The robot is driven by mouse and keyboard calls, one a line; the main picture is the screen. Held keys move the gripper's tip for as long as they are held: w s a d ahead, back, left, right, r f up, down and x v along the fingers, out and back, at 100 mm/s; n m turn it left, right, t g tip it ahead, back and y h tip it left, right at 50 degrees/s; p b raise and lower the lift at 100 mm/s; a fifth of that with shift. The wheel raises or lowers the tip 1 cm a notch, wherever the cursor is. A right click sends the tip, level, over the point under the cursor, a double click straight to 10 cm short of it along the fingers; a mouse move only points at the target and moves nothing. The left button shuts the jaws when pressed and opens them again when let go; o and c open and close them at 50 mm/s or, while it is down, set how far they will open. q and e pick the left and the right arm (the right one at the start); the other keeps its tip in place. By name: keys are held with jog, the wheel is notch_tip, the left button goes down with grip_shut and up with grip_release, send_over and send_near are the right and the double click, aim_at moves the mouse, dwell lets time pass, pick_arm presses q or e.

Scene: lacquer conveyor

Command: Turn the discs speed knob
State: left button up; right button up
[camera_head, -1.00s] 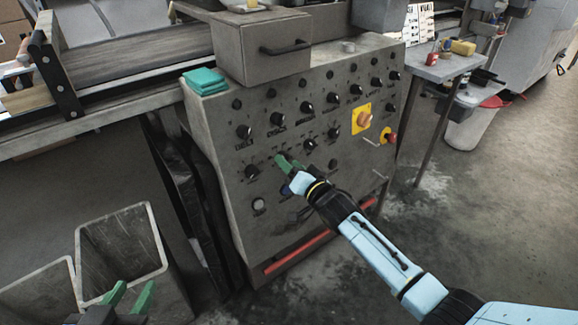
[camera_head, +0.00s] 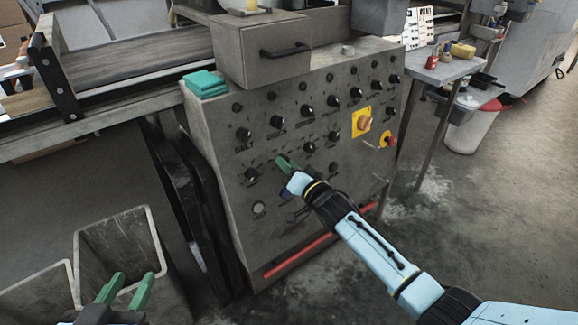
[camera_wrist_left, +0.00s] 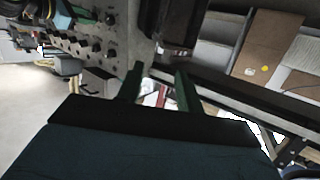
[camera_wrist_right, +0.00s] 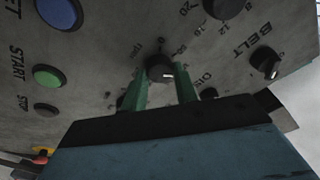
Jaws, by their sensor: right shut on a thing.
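A grey control panel (camera_head: 222,193) carries rows of black knobs with printed labels. My right gripper (camera_head: 285,163) is at a lower-row knob, in the column under the DISCS label; its fingers hide that knob in the head view. In the right wrist view my right gripper (camera_wrist_right: 160,88) has its green fingers on either side of this black knob (camera_wrist_right: 159,67), shut on it. The knob's white mark points to the lower right of that picture. My left gripper (camera_head: 127,288) is open and empty, low at the left; it shows too in the left wrist view (camera_wrist_left: 158,85).
A BELT knob (camera_wrist_right: 265,61), a blue button (camera_wrist_right: 60,12) and a green button (camera_wrist_right: 57,76) are nearby. A yellow-backed switch (camera_head: 362,121) sits on the panel's right. Teal cloths (camera_head: 205,83) lie on top. Grey bins (camera_head: 117,222) stand near my left gripper.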

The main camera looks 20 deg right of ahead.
pick_arm(q)
jog(key=shift+f, duration=0.1)
jog(key=s+a+f+g+y+p, duration=0.35)
jog(key=s+a+f+g, duration=0.25)
jog(key=s+f+g, duration=0.6)
jog(key=shift+n+t, duration=0.3)
jog(key=shift+n, duration=0.1)
jog(key=shift+w+a+f+p, duration=0.1)
jog(key=shift+a+f+p, duration=0.15)
jog(key=shift+f+p, duration=0.35)
jog(key=shift+a+f+p, duration=0.3)
jog(key=shift+f+p, duration=0.05)
jog(key=shift+f, duration=0.4)
jog(key=shift+w+a+f+p, duration=0.1)
jog(key=shift+a+f+p, duration=0.15)
jog(key=shift+f+p, duration=0.35)
pick_arm(e)
jog(key=shift+w+d+r+n+g+y, duration=0.1)
jog(key=shift+n+g+y, duration=0.45)
jog(key=shift+n, duration=3.2)
jog(key=shift+s+d+r+n+g+y, duration=0.1)
jog(key=shift+n+g+y, duration=0.5)
jog(key=shift+n, duration=3.2)
jog(key=shift+w+d+n+g+y, duration=0.1)
jog(key=shift+n+g+y, duration=0.45)
jog(key=shift+n, duration=3.2)
pick_arm(q)
jog(key=shift+f, duration=0.1)
jog(key=shift+s, duration=0.1)
